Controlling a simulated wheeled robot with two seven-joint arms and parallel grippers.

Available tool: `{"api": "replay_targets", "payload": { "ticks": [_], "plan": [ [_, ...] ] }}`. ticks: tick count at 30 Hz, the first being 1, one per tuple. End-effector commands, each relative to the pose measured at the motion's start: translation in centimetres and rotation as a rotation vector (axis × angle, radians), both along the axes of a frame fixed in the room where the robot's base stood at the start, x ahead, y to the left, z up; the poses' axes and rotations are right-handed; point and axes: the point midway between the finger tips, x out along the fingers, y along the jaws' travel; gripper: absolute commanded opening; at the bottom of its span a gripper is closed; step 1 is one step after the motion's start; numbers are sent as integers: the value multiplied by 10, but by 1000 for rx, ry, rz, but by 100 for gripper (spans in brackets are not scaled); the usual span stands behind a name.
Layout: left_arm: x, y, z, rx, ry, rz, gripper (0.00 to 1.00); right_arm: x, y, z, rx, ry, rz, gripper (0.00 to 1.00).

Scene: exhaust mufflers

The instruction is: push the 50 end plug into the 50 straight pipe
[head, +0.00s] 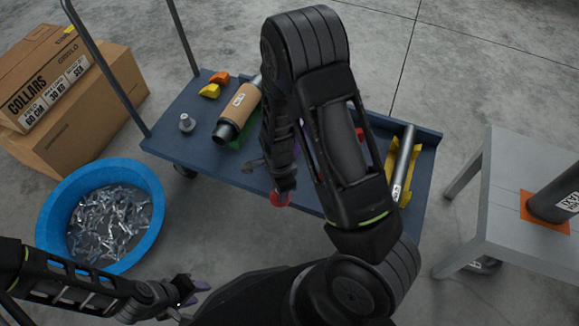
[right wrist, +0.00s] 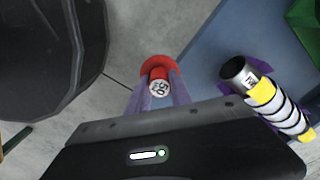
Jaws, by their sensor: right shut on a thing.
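A red end plug (right wrist: 159,74) with a wide flange and a marked end face, apparently "50", is between the purple fingers of my right gripper (right wrist: 156,98), which is shut on it. In the head view the red plug (head: 280,200) shows below my right gripper (head: 283,184), at the cart's front edge. In the right wrist view a silver pipe (right wrist: 237,71) with an open end and yellow and white bands lies in a purple cradle, apart from the plug. It is probably the straight pipe; my right arm mostly hides that area in the head view. My left gripper (head: 196,292) looks open and empty.
The blue cart (head: 165,142) also bears a brown muffler (head: 243,100), a grey plug (head: 187,123), yellow and orange pieces, and a pipe (head: 404,165) in a yellow holder. A blue tub (head: 152,225) and boxes (head: 70,125) stand left, a grey table (head: 500,215) right.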

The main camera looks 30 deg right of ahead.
Motion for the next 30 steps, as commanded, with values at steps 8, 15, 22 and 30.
{"api": "replay_targets", "payload": {
  "ticks": [8, 15, 22, 30],
  "plan": [
    [-2, -2, 7, -3, 4, -5, 36, -18, 26, 0, 0, 1, 1, 0],
    [-2, -2, 7, -4, 4, -5, 36, -20, 28, -1, 0, -1, -1, 0],
    [-2, -2, 7, -3, 4, -5, 36, -19, 28, -1, 0, 0, 0, 0],
    [-2, -2, 7, -3, 3, -5, 36, -19, 28, 0, 0, 0, 3, 0]
  ]
}}
